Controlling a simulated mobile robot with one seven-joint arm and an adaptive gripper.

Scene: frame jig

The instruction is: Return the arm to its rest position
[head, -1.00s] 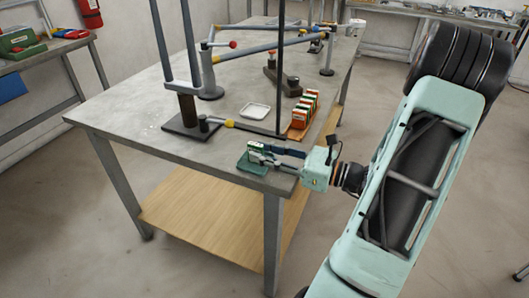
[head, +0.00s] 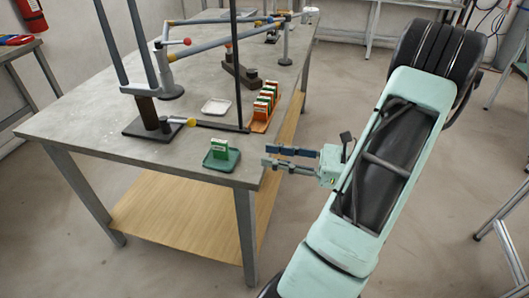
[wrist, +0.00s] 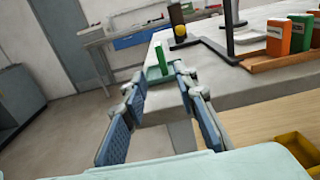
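My gripper (head: 268,157) is open and empty, level with the table's right front edge in the head view. Its two blue-padded fingers are apart in the wrist view (wrist: 158,110). A green and white box (head: 219,148) stands upright on a small green tray (head: 221,160) near the table's front corner, just left of my fingertips and apart from them. In the wrist view the green box (wrist: 162,57) shows beyond the fingers. My arm reaches in from the right of the head view.
The grey table (head: 80,110) carries a frame with a dark upright post (head: 235,70), a white dish (head: 216,106) and an orange tray (head: 261,126) holding several boxes. A wooden shelf (head: 180,215) lies below. Open floor lies right of the table.

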